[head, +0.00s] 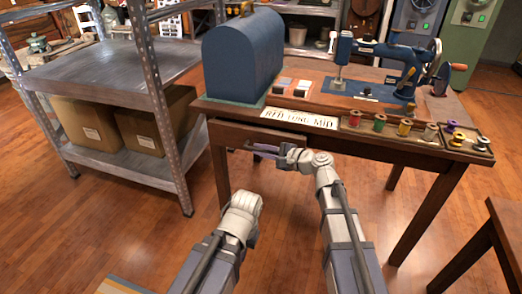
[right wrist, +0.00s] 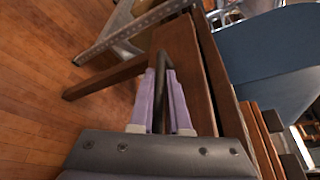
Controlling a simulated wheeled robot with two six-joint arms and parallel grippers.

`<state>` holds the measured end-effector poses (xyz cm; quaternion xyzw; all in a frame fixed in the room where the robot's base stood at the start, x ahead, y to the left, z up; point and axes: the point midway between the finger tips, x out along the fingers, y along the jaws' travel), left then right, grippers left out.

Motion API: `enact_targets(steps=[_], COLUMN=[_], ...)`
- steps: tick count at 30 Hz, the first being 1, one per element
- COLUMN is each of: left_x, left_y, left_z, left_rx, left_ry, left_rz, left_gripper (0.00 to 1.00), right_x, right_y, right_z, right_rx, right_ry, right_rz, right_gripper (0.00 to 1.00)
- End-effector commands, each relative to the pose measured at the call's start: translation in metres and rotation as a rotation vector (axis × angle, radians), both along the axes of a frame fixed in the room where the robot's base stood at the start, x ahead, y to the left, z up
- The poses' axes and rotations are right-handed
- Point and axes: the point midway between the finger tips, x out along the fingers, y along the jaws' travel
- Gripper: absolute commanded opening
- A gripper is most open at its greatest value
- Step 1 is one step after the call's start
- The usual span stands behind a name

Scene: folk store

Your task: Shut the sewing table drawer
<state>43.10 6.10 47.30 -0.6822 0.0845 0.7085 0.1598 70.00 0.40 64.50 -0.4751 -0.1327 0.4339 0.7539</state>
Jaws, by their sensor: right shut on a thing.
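The wooden sewing table (head: 330,115) stands ahead, with its drawer (head: 228,133) under the front edge at left. My right gripper (head: 258,150) is at the drawer front. In the right wrist view its two lilac fingers (right wrist: 163,85) are shut on the dark bar handle (right wrist: 164,62) of the drawer. The drawer's brown front (right wrist: 188,75) runs beside the fingers, with a dark gap between it and the table edge. How far the drawer stands out is hard to tell. My left arm shows low in the middle of the head view, but its fingers do not show.
A blue domed cover (head: 243,55), a sewing machine (head: 385,65), a paper sign (head: 298,118) and spools in a tray (head: 350,129) are on the table. A metal shelf (head: 100,75) with cardboard boxes stands at left. Another wooden piece (head: 505,215) is at right.

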Motion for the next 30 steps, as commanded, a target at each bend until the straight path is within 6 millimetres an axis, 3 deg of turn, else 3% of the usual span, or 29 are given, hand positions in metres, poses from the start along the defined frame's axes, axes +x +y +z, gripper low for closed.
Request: enact_targets(steps=[20,30], left_x=[0.000,0.000], left_y=[0.000,0.000], left_z=[0.000,0.000], left_rx=[0.000,0.000], left_ry=[0.000,0.000], left_rz=[0.000,0.000], left_gripper=[0.00,0.00], right_x=[0.001,0.044], right_y=[-0.001,-0.014], right_z=[0.000,0.000], right_rx=[-0.002,-0.002], right_ry=[0.000,0.000], right_rz=[0.000,-0.001], right_gripper=[0.00,0.00])
